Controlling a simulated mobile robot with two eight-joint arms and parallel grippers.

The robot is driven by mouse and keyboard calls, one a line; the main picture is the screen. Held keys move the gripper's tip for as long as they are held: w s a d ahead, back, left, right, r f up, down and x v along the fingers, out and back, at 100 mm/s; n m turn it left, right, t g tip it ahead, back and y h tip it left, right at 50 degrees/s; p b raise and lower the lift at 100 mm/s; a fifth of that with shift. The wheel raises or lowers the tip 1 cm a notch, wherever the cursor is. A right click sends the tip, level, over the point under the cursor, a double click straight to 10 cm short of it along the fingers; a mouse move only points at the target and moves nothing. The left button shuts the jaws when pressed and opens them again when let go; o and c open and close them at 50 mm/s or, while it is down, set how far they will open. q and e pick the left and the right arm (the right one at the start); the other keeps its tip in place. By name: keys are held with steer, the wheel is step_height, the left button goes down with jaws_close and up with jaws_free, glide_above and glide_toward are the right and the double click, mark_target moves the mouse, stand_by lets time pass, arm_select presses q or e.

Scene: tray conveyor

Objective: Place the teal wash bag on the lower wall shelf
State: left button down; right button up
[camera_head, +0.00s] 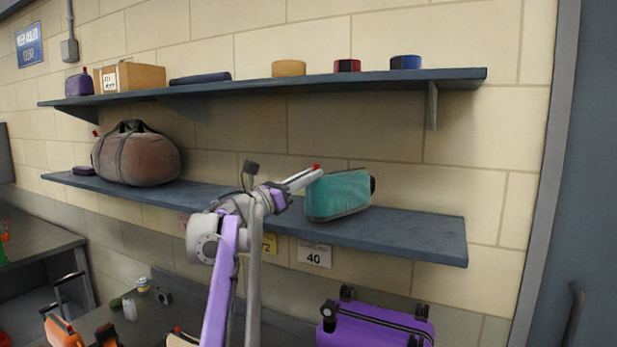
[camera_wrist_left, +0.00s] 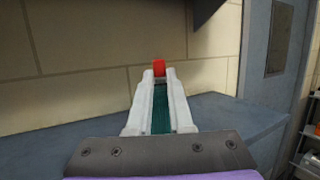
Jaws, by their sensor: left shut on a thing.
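The teal wash bag (camera_head: 340,196) is at the lower wall shelf (camera_head: 425,228), right of the shelf's middle. Its bottom looks close to or on the shelf top; I cannot tell whether it bears on it. My left gripper (camera_head: 312,178) reaches in from the left and is shut on the bag's upper left part. In the left wrist view, a strip of the teal wash bag (camera_wrist_left: 161,108) shows between the pale fingers of the left gripper (camera_wrist_left: 160,82); the rest is hidden. My right gripper is not in view.
A brown duffel bag (camera_head: 140,158) and a small dark purple item (camera_head: 83,171) sit at the lower shelf's left. The upper shelf (camera_head: 250,85) overhangs it, holding a box and several small items. The lower shelf's right end is clear. A purple suitcase (camera_head: 375,325) is below.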

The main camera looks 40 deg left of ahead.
arm_select(q)
steer(key=shift+f, duration=0.5)
steer(key=c, duration=0.7)
jaws_free()
steer(key=shift+c, duration=0.2)
